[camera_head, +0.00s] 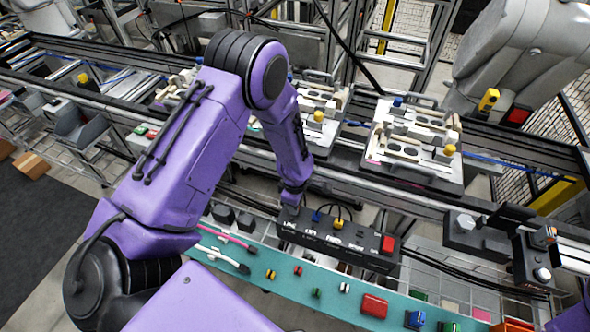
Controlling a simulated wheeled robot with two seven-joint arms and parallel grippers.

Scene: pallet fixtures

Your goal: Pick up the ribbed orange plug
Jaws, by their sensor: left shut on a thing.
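My left arm reaches in from the left, and its gripper (290,207) points down at the left end of a black socket panel (325,236). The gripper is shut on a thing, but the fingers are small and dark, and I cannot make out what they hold. I cannot clearly identify the ribbed orange plug. A yellow-orange plug (338,223) and a blue plug (316,216) with black cables stand at the panel's back edge, right of the gripper. My right gripper is not in view.
A turquoise mat (335,307) in front of the panel carries several small coloured parts, a red box (374,306) and a blue part (415,319). Pallet fixtures (414,140) stand on the conveyor behind. A dark box with a hexagonal knob (466,222) stands at the right.

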